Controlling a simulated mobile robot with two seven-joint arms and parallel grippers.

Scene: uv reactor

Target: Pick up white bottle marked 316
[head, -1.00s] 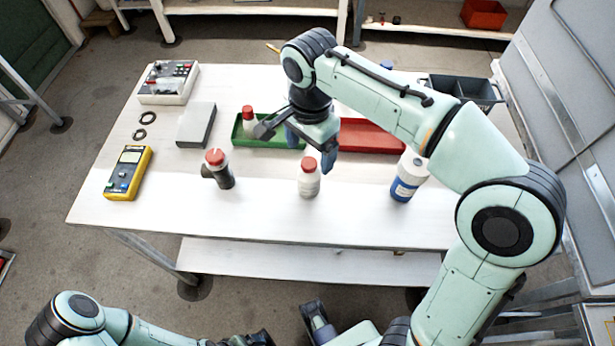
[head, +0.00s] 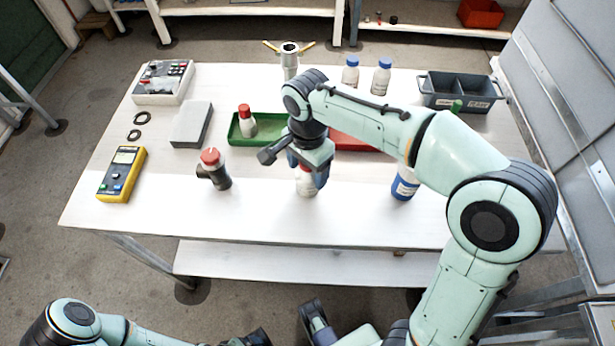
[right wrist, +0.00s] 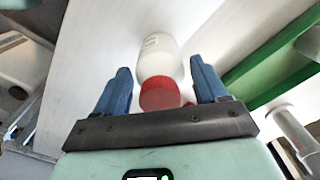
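A small white bottle with a red cap (head: 306,189) stands upright near the front middle of the table, partly hidden by my right gripper (head: 308,176) above it. In the right wrist view the bottle (right wrist: 159,58) lies between the two blue fingers, its red cap toward the palm, with gaps on both sides. The right gripper is open. Print on the bottle is too small to read. Another white bottle with a red cap (head: 248,125) stands in the green tray (head: 270,134). My left gripper (head: 258,338) is low at the bottom edge, its fingers unclear.
Behind are a red tray (head: 352,141), two blue-capped bottles (head: 351,73) and a grey bin (head: 461,99). A yellow meter (head: 121,174) lies at left.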

